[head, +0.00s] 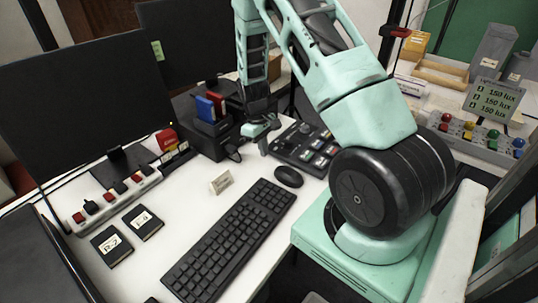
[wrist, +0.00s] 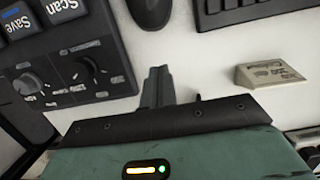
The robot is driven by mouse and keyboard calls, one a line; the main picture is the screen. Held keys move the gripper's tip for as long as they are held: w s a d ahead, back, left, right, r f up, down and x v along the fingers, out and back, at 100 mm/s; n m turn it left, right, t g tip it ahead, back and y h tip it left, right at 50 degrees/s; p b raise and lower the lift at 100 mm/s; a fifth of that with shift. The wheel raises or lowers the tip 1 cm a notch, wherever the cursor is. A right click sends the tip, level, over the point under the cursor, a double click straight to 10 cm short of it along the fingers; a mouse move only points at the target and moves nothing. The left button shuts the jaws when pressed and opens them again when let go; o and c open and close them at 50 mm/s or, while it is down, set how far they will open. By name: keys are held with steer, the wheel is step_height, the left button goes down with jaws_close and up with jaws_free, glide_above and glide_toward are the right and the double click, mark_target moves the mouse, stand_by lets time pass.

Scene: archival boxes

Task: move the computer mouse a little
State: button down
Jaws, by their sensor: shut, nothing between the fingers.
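The computer mouse (head: 289,176) is small and black. It lies on the white desk at the top right end of the black keyboard (head: 230,238). In the wrist view the mouse (wrist: 150,12) is at the top edge, partly cut off. My gripper (head: 264,148) is above the desk, behind and to the left of the mouse in the head view. In the wrist view my gripper (wrist: 157,82) has its fingers together, with nothing between them. The fingers point towards the mouse, with a gap of bare desk between.
A control panel with knobs and keys (head: 305,148) stands right beside the mouse. A small label stand (head: 221,183) is left of it. A dark box with blue and red cards (head: 208,135) is behind. Bare desk (wrist: 205,62) lies between label, keyboard and fingers.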

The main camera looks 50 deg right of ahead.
mark_target(294, 173)
steer(key=s, duration=0.4)
steer(key=s+p, duration=0.1)
steer(key=s, duration=0.3)
steer(key=s+p, duration=0.1)
steer(key=s, duration=0.3)
steer(key=shift+d+r, duration=0.1)
steer(key=shift+d, duration=0.3)
steer(key=shift+w+f, duration=0.15)
steer(key=shift+f, duration=0.7)
steer(key=shift+a+f, duration=0.1)
